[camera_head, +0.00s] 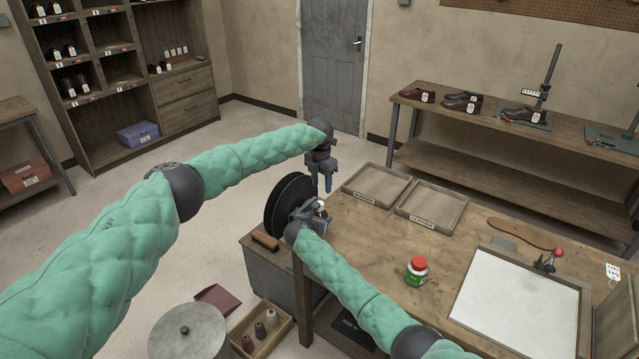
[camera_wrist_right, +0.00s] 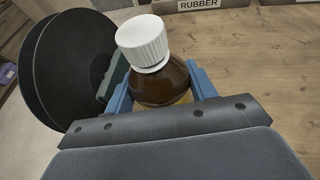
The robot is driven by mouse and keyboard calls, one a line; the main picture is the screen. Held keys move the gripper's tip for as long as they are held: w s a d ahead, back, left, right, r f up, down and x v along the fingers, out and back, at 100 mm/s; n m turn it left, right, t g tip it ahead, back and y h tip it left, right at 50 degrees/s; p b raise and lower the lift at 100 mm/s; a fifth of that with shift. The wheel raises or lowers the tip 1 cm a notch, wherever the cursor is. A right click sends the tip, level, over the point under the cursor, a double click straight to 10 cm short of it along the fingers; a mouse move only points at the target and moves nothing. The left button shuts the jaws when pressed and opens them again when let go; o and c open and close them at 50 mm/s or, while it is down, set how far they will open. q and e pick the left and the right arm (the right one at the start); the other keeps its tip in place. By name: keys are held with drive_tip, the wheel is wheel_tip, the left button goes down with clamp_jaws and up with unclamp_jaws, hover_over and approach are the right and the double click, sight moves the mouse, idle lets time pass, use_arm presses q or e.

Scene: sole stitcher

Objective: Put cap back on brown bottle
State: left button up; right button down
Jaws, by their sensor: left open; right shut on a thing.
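The brown bottle (camera_wrist_right: 160,84) stands between the blue fingers of my right gripper (camera_wrist_right: 160,92), which is shut on it. The white ribbed cap (camera_wrist_right: 142,41) sits on top of the bottle's neck in the right wrist view and looks slightly tilted. I cannot tell whether it is screwed down. In the head view my right gripper (camera_head: 318,214) is at the table's far left corner, and the small white cap (camera_head: 320,203) shows there. My left gripper (camera_head: 322,186) is open and empty, pointing down just above the cap, apart from it.
Dark round discs (camera_head: 288,203) stand close left of the bottle. Two shallow wooden trays (camera_head: 432,206) lie to its right on the workbench (camera_head: 385,245). A green jar with a red lid (camera_head: 416,270) stands nearer the front. The bench between is clear.

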use_arm(q)
drive_tip(key=n, duration=0.7)
drive_tip(key=shift+a, duration=0.15)
drive_tip(key=n, duration=0.5)
drive_tip(key=shift+a+n, duration=0.1)
drive_tip(key=shift+n, duration=0.2)
drive_tip(key=n, duration=0.5)
drive_tip(key=shift+a, duration=0.1)
drive_tip(key=n, duration=0.6)
drive_tip(key=shift+s, duration=0.1)
drive_tip(key=shift+n, duration=0.3)
drive_tip(key=shift+f, duration=4)
drive_tip(key=shift+c, duration=0.5)
